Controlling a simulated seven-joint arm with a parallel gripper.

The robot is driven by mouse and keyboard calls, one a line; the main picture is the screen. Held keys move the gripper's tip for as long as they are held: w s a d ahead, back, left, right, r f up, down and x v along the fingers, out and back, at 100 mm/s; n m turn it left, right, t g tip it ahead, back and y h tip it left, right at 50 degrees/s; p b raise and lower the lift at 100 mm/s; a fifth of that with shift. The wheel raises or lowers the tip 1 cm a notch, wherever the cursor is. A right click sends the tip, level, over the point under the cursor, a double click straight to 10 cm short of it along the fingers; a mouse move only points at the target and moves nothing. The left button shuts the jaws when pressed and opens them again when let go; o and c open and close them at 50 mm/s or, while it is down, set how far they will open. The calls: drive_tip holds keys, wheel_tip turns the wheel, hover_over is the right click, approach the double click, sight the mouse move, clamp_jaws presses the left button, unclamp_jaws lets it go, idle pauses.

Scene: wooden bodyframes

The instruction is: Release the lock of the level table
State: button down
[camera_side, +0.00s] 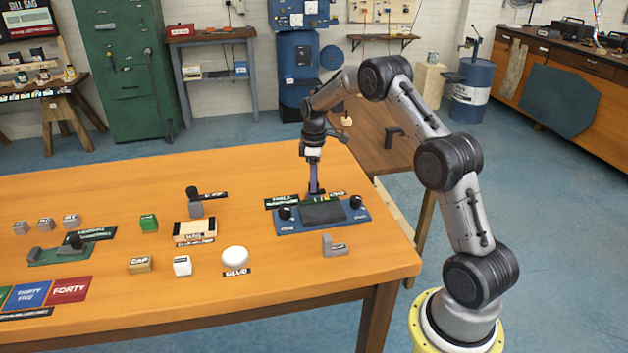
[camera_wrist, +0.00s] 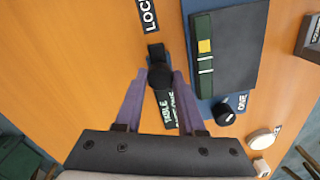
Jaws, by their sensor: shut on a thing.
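The level table (camera_side: 364,216) is a blue base with a dark plate (camera_side: 322,212) on top and black knobs at its left and right front, near the table's right end. In the wrist view its dark plate (camera_wrist: 237,60) has a green strip (camera_wrist: 204,75) with a yellow mark along one edge. A black round-topped lock lever (camera_wrist: 160,77) stands beside the base, near a label reading "LOC". My gripper (camera_wrist: 160,80) has its two purple fingers shut on this lever. In the side view my gripper (camera_side: 315,190) points down behind the plate and hides the lever.
A grey L-shaped block (camera_side: 334,246) lies in front of the level table. A white disc (camera_side: 235,257), a white cube (camera_side: 182,266), a tan block (camera_side: 140,265) and a wooden holder (camera_side: 195,230) are to the left. A grey block with a black knob (camera_side: 194,203) stands behind them.

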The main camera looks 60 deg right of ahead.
drive_tip(key=shift+r+n, duration=0.1)
drive_tip(key=shift+n, duration=0.3)
drive_tip(key=c, duration=0.5)
unclamp_jaws()
wheel_tip(320, 180, up, 14)
idle(0.3)
